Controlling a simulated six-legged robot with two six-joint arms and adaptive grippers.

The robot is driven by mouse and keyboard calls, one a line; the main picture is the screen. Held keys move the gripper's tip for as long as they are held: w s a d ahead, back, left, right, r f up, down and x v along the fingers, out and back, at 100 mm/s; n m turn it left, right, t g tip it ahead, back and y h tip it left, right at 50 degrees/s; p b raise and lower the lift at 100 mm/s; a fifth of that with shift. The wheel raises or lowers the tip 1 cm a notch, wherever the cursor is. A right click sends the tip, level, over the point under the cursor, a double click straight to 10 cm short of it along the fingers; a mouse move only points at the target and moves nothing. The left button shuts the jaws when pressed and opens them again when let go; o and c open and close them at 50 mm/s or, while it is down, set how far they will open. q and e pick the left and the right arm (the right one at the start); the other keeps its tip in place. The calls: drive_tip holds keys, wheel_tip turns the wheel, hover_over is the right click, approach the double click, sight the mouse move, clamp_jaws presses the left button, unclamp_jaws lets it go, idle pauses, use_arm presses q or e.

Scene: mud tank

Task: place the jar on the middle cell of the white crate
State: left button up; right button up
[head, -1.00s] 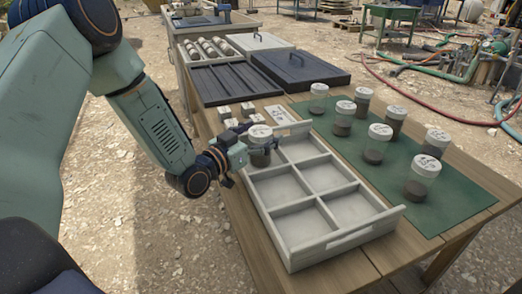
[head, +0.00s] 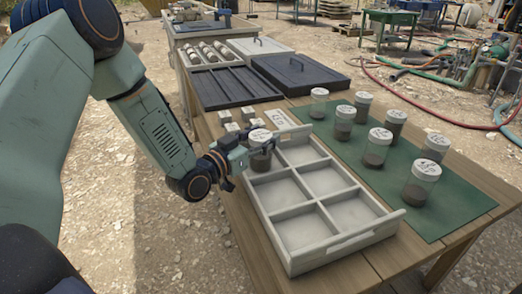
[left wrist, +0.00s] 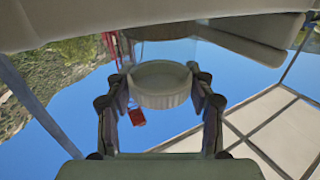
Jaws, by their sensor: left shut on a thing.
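The jar (head: 261,156) is clear with a white marked lid and dark contents. It is upright in my left gripper (head: 247,159), which is shut on it. In the left wrist view the white lid (left wrist: 160,84) sits between the fingers. The white crate (head: 342,246) has two columns of three cells and lies on the wooden table. The jar overlaps the crate's far left part in the head view; I cannot tell whether its base touches anything. The cells I see clearly are empty. My right gripper is not in view.
Several similar jars (head: 420,184) stand on a green mat (head: 452,212) right of the crate. Small grey blocks (head: 233,128) and a label card (head: 273,118) lie behind it. Dark trays (head: 232,86) and a dark lidded box (head: 300,73) are farther back.

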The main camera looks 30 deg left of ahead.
use_arm(q)
drive_tip(key=shift+r, duration=0.1)
clamp_jaws()
wheel_tip(320, 180, up, 10)
drive_tip(key=p, duration=0.4)
